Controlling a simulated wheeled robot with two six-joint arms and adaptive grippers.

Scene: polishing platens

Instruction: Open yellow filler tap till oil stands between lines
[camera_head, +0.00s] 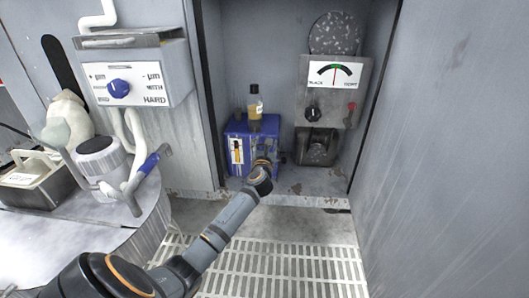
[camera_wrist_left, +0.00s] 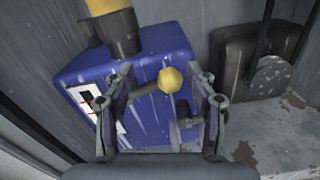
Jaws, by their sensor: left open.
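A blue oil box (camera_head: 238,138) stands low in the cabinet recess, with a bottle of amber oil (camera_head: 255,103) upright on top. A sight glass (camera_head: 237,151) with yellowish content is on its front; it also shows in the left wrist view (camera_wrist_left: 92,103), partly hidden by a finger, with red marks. The yellow filler tap knob (camera_wrist_left: 170,79) is on the box front on a dark stem. My left gripper (camera_wrist_left: 163,110) is open, its fingers on either side of the knob, with gaps visible. In the head view my left arm hides the tap. My right gripper is not seen.
A grey gauge box (camera_head: 334,88) with a dial and black knob is right of the blue box, above a dark motor-like unit (camera_head: 318,147). Cabinet walls close in on both sides. A floor grating (camera_head: 290,262) lies in front. A control box (camera_head: 140,82) is at left.

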